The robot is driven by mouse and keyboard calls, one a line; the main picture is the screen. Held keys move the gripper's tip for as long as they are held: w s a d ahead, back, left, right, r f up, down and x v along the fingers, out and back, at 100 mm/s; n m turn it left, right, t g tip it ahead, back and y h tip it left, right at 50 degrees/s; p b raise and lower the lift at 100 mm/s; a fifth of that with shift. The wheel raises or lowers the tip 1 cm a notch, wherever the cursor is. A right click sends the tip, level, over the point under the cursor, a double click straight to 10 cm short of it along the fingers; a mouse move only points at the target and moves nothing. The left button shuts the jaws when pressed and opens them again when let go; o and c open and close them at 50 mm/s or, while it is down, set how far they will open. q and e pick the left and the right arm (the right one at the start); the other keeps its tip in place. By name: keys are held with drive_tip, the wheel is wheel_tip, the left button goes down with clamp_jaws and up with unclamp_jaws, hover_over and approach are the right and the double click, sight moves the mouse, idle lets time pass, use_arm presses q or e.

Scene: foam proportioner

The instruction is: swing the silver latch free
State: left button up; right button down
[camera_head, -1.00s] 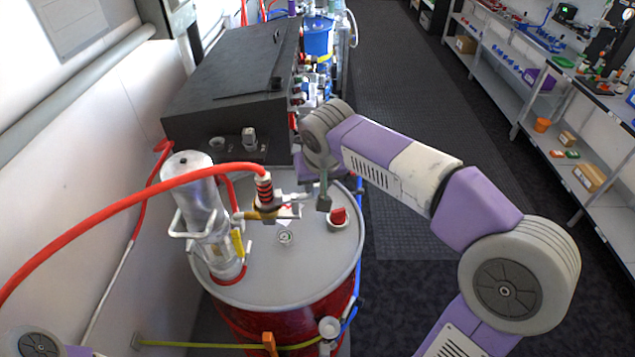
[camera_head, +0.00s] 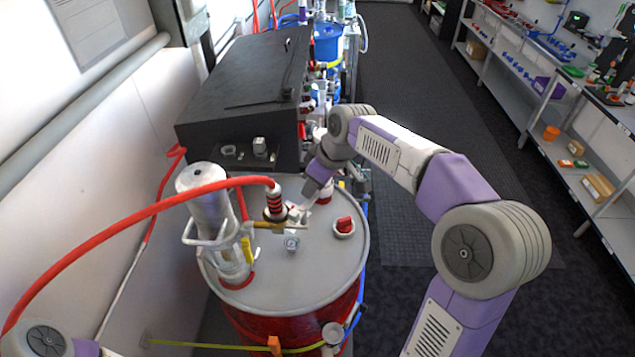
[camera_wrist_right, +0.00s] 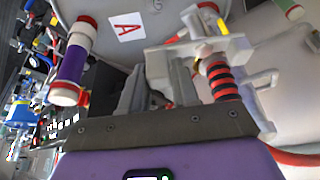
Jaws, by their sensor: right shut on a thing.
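The silver latch (camera_head: 295,212) is a small pale metal piece beside the red-and-black ribbed hose end (camera_head: 275,203) on the drum lid. In the right wrist view the latch (camera_wrist_right: 160,66) lies at my fingertips, next to the ribbed hose end (camera_wrist_right: 221,76). My right gripper (camera_head: 304,204) reaches down over the lid from the right. In the wrist view its grey fingers (camera_wrist_right: 156,88) are shut on the latch; the exact contact is partly hidden. My left gripper is out of view; only part of my left arm shows at the bottom left.
A silver cylinder with a handle (camera_head: 208,220) stands on the grey lid (camera_head: 310,270), left of the latch. A red hose (camera_head: 130,222) arches in from the left. A red cap (camera_head: 344,225) and small gauge (camera_head: 291,243) are close by. A black box (camera_head: 245,85) stands behind.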

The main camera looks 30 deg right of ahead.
drive_tip(key=shift+w+a+n, duration=0.1)
drive_tip(key=shift+w+n, duration=0.1)
drive_tip(key=shift+n, duration=0.2)
drive_tip(key=shift+y, duration=0.3)
drive_tip(key=c, duration=0.9)
unclamp_jaws()
drive_tip(key=v, duration=0.7)
drive_tip(key=shift+r, duration=0.35)
drive_tip(key=shift+f, duration=0.1)
